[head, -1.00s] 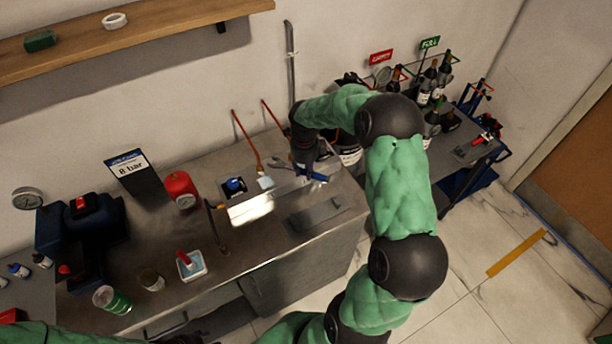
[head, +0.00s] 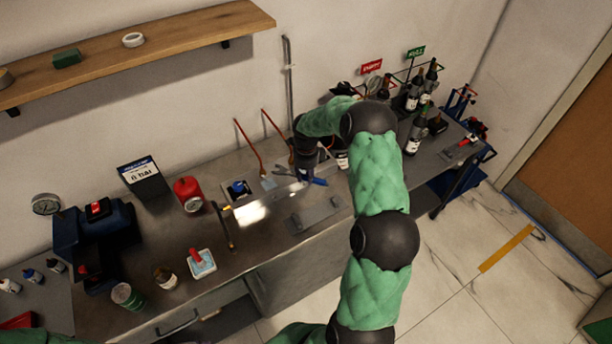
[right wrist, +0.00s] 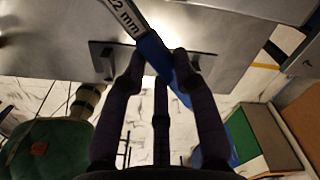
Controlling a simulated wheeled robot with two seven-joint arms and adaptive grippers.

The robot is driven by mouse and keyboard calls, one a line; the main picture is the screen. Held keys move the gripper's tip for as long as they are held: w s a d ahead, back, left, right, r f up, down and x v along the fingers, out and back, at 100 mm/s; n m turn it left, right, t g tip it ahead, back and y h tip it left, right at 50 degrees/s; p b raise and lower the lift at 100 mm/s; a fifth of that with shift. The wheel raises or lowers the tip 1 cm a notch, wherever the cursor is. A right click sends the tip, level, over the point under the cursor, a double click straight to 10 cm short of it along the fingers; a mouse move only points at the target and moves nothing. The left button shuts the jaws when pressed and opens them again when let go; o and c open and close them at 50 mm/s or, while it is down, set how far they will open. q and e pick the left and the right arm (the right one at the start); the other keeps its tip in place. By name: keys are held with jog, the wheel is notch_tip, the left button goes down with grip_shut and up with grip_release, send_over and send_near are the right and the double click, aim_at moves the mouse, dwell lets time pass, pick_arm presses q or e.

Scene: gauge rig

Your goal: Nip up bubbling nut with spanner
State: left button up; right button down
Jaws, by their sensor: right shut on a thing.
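A spanner with a blue handle (head: 318,182) is held by my right gripper (head: 308,175) above the right part of the steel bench. In the right wrist view the fingers of the right gripper (right wrist: 160,70) close around the blue handle, and the spanner's pale shank (right wrist: 122,18) carries a "22 mm" mark. The spanner's far end leaves that view at the top. A brass-coloured upright fitting (head: 227,228) stands on the bench to the left of the gripper. I cannot make out a bubbling nut. My left gripper is out of view.
Red-handled tools (head: 276,130) lean at the wall. A flat dark plate (head: 315,214) lies in front of the gripper.

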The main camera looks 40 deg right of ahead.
aim_at(296, 176)
jog(key=shift+w+a+f+b, duration=0.15)
jog(key=shift+w+f+b, duration=0.1)
jog(key=shift+f+b, duration=0.3)
jog(key=shift+w+a+f+b, duration=0.1)
jog(key=shift+w+f+b, duration=0.1)
jog(key=shift+f+b, duration=0.4)
jog(key=shift+w+a+f+b, duration=0.15)
jog(key=shift+w+f+b, duration=0.1)
jog(key=shift+f+b, duration=0.3)
jog(key=shift+r, duration=0.1)
jog(key=shift+w, duration=0.15)
jog(key=shift+w+a+b, duration=0.5)
jog(key=shift+w+b, duration=0.05)
jog(key=shift+w, duration=0.3)
jog(key=shift+b, duration=0.35)
dwell(0.9)
